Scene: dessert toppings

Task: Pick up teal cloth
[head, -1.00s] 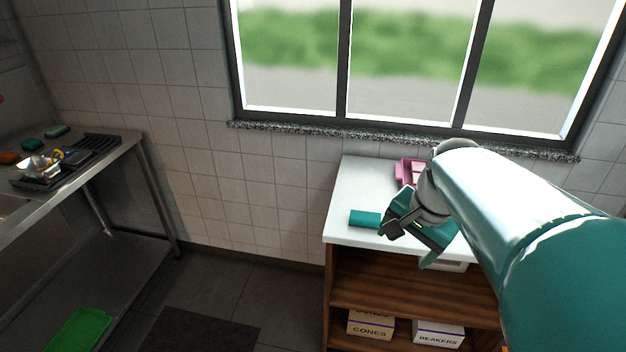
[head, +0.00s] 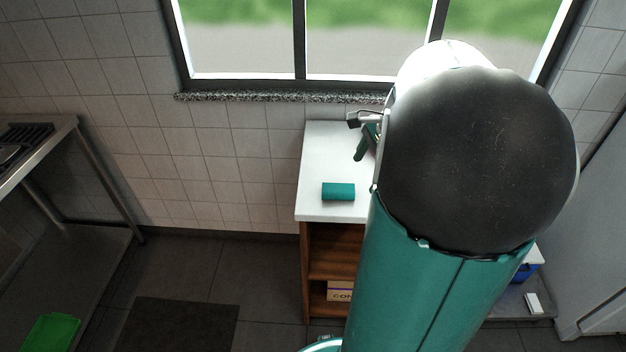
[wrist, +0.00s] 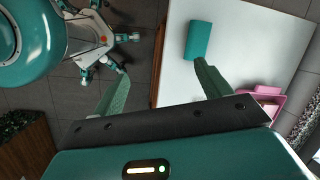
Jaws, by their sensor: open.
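The teal cloth (head: 338,191) lies as a small folded block on the white top of the wooden shelf unit, near its front left edge. In the wrist view the cloth (wrist: 199,40) lies just beyond the tip of the right-hand finger, apart from it. My gripper (wrist: 160,88) is open and empty, its two green fingers spread wide. In the head view my gripper (head: 362,138) is partly hidden behind my arm, above the back of the white top and farther back than the cloth.
A pink container (wrist: 266,100) stands on the white top (wrist: 251,60). A cardboard box (head: 340,292) sits on a lower shelf. A metal table (head: 50,150) stands at the left, with a green tray (head: 50,335) low down. The wall and window sill (head: 280,97) are close behind.

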